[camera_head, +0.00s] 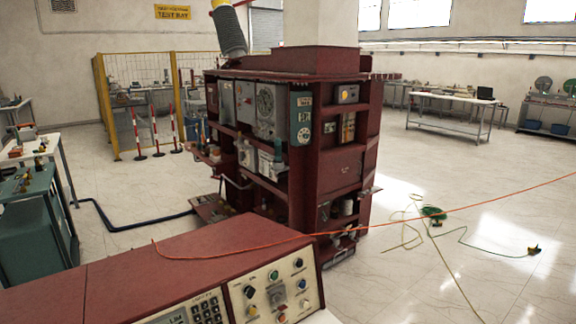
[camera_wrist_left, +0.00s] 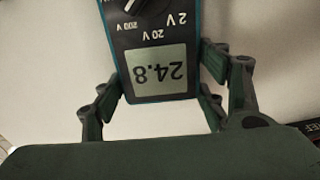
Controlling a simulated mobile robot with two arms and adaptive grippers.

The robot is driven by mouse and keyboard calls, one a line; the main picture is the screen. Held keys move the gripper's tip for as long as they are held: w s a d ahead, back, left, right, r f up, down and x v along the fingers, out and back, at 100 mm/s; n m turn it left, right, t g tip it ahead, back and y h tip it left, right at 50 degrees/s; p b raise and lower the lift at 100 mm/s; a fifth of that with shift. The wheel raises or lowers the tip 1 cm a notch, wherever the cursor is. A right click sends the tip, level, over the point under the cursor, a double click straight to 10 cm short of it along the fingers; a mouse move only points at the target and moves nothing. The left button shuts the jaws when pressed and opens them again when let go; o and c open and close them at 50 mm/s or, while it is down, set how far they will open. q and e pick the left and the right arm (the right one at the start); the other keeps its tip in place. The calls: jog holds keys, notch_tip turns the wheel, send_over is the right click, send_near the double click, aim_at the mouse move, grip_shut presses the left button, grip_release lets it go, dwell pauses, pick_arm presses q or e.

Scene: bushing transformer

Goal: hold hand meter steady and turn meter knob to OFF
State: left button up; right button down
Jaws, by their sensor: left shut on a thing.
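The hand meter (camera_wrist_left: 155,45) shows at the top middle of the left wrist view, upside down in the picture. Its display (camera_wrist_left: 157,72) reads 24.8. Its knob (camera_wrist_left: 135,5) is cut by the top edge, so its full setting is hidden; the markings 2 V, 20 V and 200 V show below it. My left gripper (camera_wrist_left: 160,85) has its dark green fingers on both sides of the meter and is shut on it. My right gripper is in neither view. The head view shows no gripper and no hand meter.
In the head view, a dark red console (camera_head: 170,262) with buttons and a keypad stands in front. A dark red equipment cabinet (camera_head: 340,170) stands behind it. An orange cable (camera_head: 450,208) crosses the room. Green cables (camera_head: 432,213) lie on the floor at right.

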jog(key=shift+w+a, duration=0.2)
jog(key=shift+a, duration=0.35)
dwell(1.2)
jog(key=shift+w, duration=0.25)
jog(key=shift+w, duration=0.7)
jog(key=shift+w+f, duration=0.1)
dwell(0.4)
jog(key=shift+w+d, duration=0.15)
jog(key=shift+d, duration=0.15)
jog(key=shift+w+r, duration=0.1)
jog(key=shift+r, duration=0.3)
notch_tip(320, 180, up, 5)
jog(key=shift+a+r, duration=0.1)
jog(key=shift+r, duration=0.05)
